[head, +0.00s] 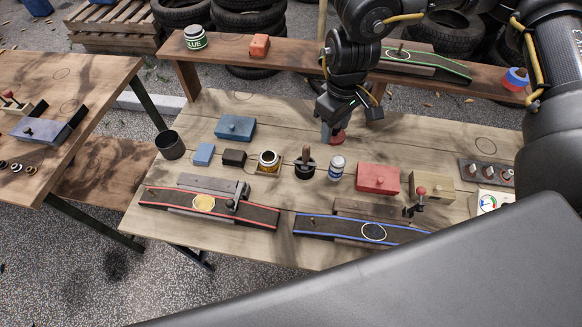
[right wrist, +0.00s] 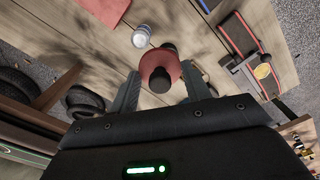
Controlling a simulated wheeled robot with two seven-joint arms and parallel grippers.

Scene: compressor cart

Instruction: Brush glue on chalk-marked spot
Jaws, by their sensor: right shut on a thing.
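My right gripper (head: 334,112) is shut on a red rounded thing (head: 335,136) above the back middle of the table. In the right wrist view the red thing (right wrist: 158,68) sits between the fingertips, with dark parts at its ends. A dark pot with an upright handle, perhaps the brush (head: 305,160), stands beside an open tin with amber contents (head: 269,161). A red-edged strip (head: 255,213) bears a filled yellow oval (head: 203,204). A blue-edged strip (head: 330,229) bears a pale ring outline (head: 373,232). A green-edged strip (head: 430,64) lies on the rear shelf. My left gripper is not in view.
A white can (head: 337,168), red box (head: 378,179), blue box (head: 235,128) and black cup (head: 170,145) stand on the table. A gauge (head: 489,203) is at right. The rear shelf holds a labelled jar (head: 195,37) and orange block (head: 260,46).

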